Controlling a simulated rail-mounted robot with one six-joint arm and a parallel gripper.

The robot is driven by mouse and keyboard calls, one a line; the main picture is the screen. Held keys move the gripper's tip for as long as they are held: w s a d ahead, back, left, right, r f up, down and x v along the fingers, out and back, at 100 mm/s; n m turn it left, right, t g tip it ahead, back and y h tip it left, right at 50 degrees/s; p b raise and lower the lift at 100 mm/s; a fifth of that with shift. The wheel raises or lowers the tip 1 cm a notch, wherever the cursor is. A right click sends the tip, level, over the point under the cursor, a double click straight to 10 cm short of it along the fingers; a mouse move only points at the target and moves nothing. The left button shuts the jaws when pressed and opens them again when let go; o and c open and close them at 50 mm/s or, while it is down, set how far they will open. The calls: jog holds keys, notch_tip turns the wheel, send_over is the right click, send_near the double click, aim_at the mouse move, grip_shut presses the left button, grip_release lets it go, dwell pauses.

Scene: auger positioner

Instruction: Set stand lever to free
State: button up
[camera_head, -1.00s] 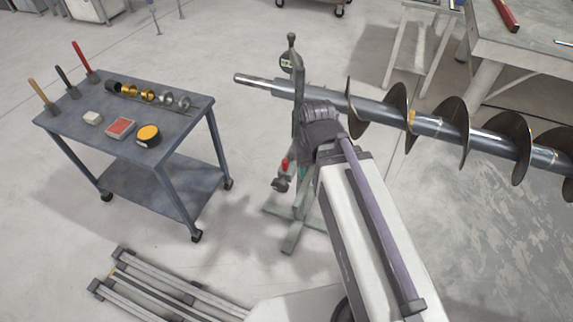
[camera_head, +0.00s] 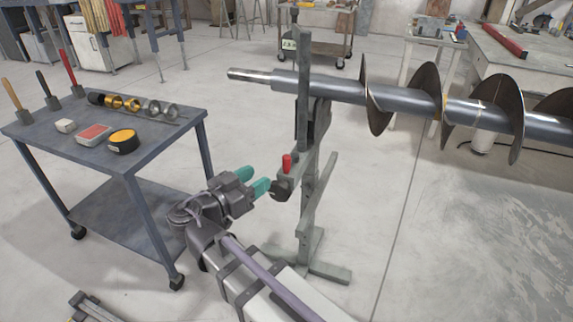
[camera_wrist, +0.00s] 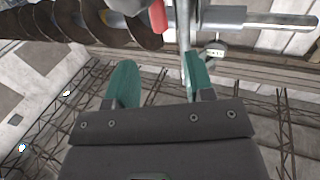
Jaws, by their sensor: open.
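The stand (camera_head: 305,205) is a grey-green post on a flat crossed foot, bearing the auger (camera_head: 335,88). A red-tipped lever (camera_head: 287,163) sticks up from a bracket on the left of the post, above a dark round knob. The lever's red grip (camera_wrist: 158,14) also shows at the top of the wrist view. My gripper (camera_head: 254,181), with teal fingers, is open just left of the lever and knob, apparently apart from the lever. In the wrist view the gap between my fingers (camera_wrist: 161,82) is empty. I cannot read the lever's setting.
A grey cart (camera_head: 125,152) at left carries tools, rings, a red block and a yellow-topped puck. Auger flights (camera_head: 480,112) extend right. A workbench (camera_head: 530,60) stands at the back right. The floor between cart and stand is largely clear.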

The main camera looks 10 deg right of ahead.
aim_at(287, 172)
jog(key=x, duration=1)
jog(key=shift+w+d, duration=0.25)
jog(key=shift+d, duration=0.1)
jog(key=shift+f, duration=0.1)
grip_shut()
